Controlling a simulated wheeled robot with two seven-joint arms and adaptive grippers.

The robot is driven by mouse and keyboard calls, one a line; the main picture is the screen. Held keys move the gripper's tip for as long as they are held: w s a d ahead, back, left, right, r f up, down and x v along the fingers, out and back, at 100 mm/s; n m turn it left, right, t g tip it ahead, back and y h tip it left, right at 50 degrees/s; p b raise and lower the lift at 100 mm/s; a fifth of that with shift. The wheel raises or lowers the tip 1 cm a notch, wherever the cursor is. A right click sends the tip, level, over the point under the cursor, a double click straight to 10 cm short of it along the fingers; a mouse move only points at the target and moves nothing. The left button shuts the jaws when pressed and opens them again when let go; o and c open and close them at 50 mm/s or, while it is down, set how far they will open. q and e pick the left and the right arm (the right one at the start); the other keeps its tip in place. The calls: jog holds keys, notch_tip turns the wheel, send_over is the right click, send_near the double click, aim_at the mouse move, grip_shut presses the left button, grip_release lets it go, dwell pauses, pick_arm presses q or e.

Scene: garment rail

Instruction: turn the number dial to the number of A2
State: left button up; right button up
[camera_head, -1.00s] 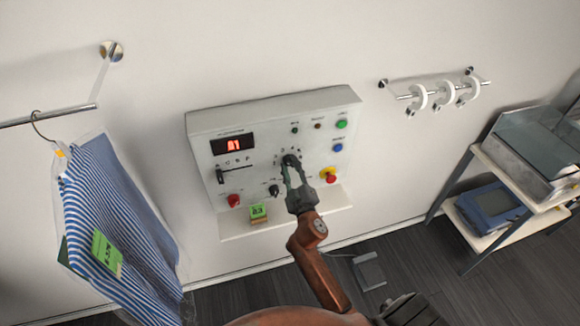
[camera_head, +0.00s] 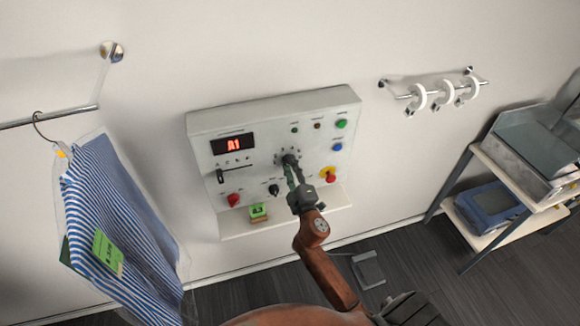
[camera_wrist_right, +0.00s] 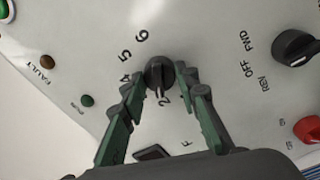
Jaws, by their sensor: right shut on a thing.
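The number dial (camera_head: 289,160) is a dark round knob on the white control panel (camera_head: 310,105). It also shows in the right wrist view (camera_wrist_right: 158,72), with the printed numbers 4, 5, 6 and 2 legible around it. Its pointer appears to face the 2. My right gripper (camera_head: 290,164) is shut on the dial, with one green finger on each side; the fingertips also show close up (camera_wrist_right: 160,78). The red display (camera_head: 233,145) reads A1. A letter slider (camera_head: 220,176) sits below it at the left end of its slot. My left gripper is not in view.
A red knob (camera_head: 234,200), a dark selector (camera_head: 273,190) and a red-and-yellow stop button (camera_head: 328,174) surround the dial. A bagged striped shirt (camera_head: 115,215) hangs left. A shelf cart (camera_head: 500,200) stands right.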

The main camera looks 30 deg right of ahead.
jog(key=o, duration=1.1)
jog(key=shift+o, duration=0.2)
jog(key=v, duration=1.2)
jog(key=shift+f, duration=0.1)
